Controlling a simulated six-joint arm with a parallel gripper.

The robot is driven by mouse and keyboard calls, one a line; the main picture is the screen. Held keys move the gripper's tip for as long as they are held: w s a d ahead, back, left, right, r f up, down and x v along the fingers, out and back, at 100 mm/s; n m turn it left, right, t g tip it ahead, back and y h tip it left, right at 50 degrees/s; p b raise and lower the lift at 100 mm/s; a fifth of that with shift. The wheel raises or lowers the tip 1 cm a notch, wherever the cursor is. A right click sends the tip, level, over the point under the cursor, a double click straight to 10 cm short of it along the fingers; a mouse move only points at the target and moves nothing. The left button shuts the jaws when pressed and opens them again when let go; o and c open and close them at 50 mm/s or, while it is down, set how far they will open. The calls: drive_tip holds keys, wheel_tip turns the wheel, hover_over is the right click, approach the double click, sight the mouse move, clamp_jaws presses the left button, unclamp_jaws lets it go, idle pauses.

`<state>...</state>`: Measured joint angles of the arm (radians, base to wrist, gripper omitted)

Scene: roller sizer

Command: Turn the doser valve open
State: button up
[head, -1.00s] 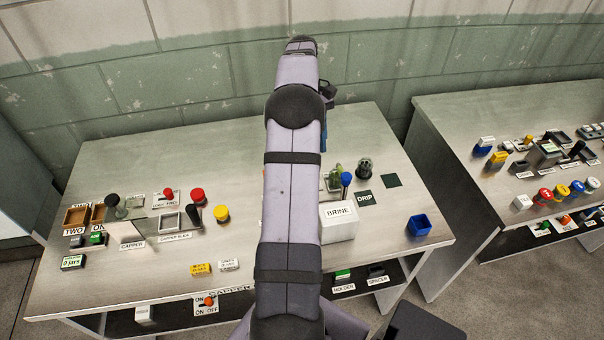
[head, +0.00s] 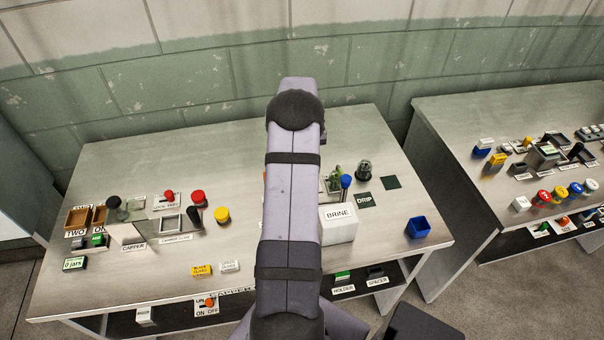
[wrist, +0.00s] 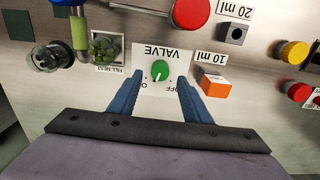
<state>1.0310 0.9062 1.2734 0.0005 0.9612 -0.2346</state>
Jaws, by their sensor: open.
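The doser valve is a round green knob (wrist: 159,69) with a small pale mark, on a white plate (wrist: 147,53) lettered VALVE, ON and OFF, seen upside down in the wrist view. My gripper (wrist: 160,77) is open, its two blue fingers on either side of the knob. The knob shows between the fingertips with a gap on each side. I cannot tell how far above the plate the fingertips are. In the head view my arm hides the gripper and the valve.
In the wrist view an orange block (wrist: 215,86) by the 10 ml label is close beside the right finger. A large red knob (wrist: 190,8) is beyond the valve, and a green jar-like item (wrist: 104,46) is to the left. The BRINE box (head: 339,224) stands right of my arm.

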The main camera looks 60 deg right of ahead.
drive_tip(key=shift+f+p, duration=0.65)
drive_tip(key=shift+f, duration=1.6)
drive_tip(key=shift+c, duration=0.5)
drive_tip(key=c, duration=0.9)
